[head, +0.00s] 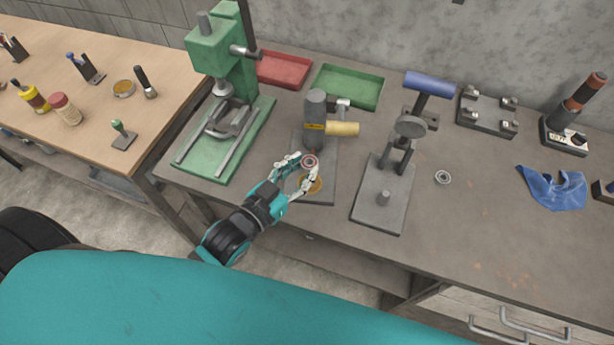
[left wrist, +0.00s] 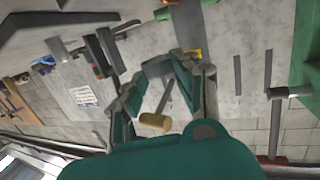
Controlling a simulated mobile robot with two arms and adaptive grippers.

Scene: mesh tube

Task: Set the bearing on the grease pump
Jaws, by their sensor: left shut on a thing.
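The grease pump (head: 316,118) stands on the bench, a grey column with a yellow handle (head: 342,129) and a flat grey base plate. A round amber grease disc (head: 314,188) lies on the front of that plate. My left gripper (head: 306,166) reaches over the plate and is shut on a small reddish ring-shaped bearing (head: 310,161). The bearing appears just behind the disc; I cannot tell its height. In the left wrist view the fingers (left wrist: 160,85) and the yellow handle (left wrist: 155,122) show, but I cannot make out the bearing. My right gripper is out of view.
A green press (head: 222,65) stands left of the pump, and a grey hand press (head: 398,165) stands right. A loose grey ring (head: 443,177) lies further right. Red (head: 283,70) and green (head: 348,86) trays are behind. The front right bench is mostly clear.

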